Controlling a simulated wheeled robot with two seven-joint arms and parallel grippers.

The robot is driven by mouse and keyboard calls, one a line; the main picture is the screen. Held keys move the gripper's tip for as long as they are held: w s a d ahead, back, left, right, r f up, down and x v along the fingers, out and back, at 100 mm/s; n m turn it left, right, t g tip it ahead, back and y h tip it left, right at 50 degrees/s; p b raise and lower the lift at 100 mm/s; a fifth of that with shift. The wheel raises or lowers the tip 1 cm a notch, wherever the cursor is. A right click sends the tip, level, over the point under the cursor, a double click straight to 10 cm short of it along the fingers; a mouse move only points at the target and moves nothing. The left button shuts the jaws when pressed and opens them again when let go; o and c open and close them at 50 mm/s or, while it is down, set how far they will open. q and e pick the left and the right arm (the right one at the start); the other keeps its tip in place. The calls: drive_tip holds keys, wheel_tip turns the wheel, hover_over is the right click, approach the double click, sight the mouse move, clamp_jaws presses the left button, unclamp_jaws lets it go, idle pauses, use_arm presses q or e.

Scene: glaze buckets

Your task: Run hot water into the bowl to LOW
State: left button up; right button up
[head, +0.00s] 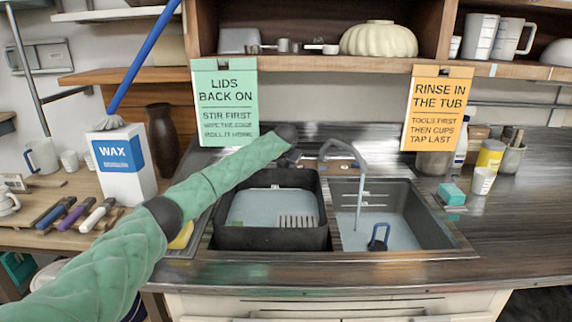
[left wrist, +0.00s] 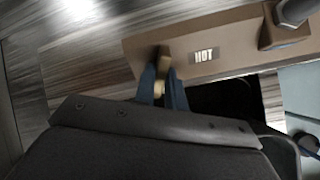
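My left gripper (left wrist: 162,85) has its two blue fingers close on either side of a brass tap handle (left wrist: 163,62), beside the HOT label (left wrist: 204,55) on the brown tap base. It appears shut on that handle. The curved grey spout (head: 343,143) points into the right-hand sink bowl (head: 408,190). A thin pale stream shows below the spout. The bowl's floor looks pale blue; its water level and any LOW mark cannot be made out. My right gripper is not in view.
A black tub (head: 270,237) with pale blue contents sits left of the bowl. A blue-handled dark item (head: 378,238) stands in the bowl. A wax box (head: 124,163) stands left of my arm.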

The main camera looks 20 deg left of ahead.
use_arm(q)
drive_tip(key=o, duration=0.4)
drive_tip(key=shift+f, duration=0.1)
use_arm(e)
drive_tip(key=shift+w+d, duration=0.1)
